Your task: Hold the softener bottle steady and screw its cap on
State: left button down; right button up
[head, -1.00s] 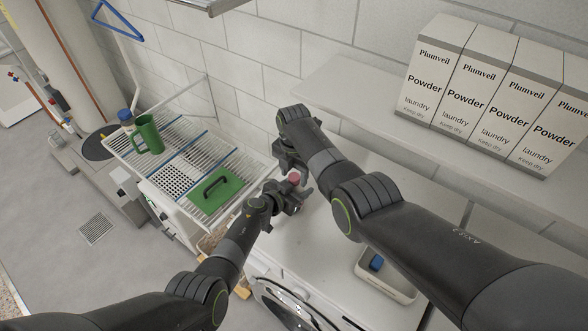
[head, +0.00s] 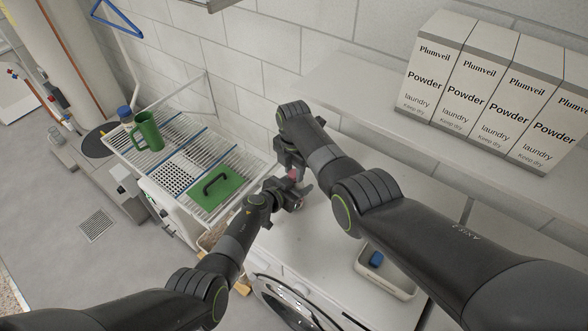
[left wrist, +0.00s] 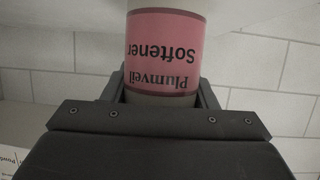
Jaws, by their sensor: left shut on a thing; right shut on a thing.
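The softener bottle (left wrist: 165,45) has a pink label reading "Plumveil Softener", upside down in the left wrist view. My left gripper (head: 298,194) is shut around the bottle, its jaws on both sides of the body in the left wrist view. In the head view only a small pink part of the bottle (head: 294,174) shows between my two grippers. My right gripper (head: 292,163) comes from above and is shut at the top of the bottle. The cap is hidden in its jaws, so its seating cannot be seen.
A white machine top (head: 310,240) lies below the grippers, with a tray (head: 399,291) holding a blue item. A drying rack (head: 205,150) with a green mug (head: 149,132) and a green board (head: 232,188) stands left. Powder boxes (head: 480,90) fill the shelf at right.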

jog(key=shift+m, duration=0.7)
jog(key=o, duration=1.1)
jog(key=shift+r, duration=0.15)
jog(key=shift+r, duration=2.1)
jog(key=shift+c, duration=0.3)
